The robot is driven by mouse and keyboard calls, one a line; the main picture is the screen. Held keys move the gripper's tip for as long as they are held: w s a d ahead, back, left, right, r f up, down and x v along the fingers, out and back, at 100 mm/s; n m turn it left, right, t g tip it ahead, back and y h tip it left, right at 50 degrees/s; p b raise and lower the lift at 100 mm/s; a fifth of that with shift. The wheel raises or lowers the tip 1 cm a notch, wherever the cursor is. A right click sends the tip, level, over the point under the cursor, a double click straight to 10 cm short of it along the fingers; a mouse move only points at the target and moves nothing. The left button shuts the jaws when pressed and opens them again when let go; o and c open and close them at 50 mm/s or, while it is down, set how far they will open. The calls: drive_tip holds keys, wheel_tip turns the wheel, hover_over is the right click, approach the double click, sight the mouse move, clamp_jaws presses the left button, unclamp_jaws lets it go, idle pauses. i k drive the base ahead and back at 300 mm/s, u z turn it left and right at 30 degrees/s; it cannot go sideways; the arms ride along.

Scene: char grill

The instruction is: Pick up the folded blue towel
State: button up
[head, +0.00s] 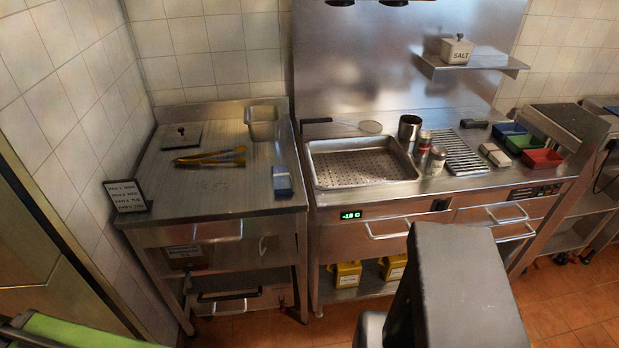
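A small blue folded item (283,187), which looks like the folded blue towel, lies near the right edge of the left steel table (225,195). Its top end is a lighter blue, and it is too small to make out the folds. Nothing lies on top of it. A dark grey part of my arm fills the lower right middle of the head view. My gripper's fingers cannot be seen.
Yellow-handled tongs (212,157), a steel pan (263,123) and a small sign (125,196) share the left table. Right of it, a counter holds a perforated tray (362,164), shakers (437,160) and coloured bins (541,158). Floor shows at right.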

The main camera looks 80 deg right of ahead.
sight(282, 183)
drive_tip(key=z, duration=0.1)
drive_tip(key=k, duration=0.1)
drive_tip(key=z, duration=2.4)
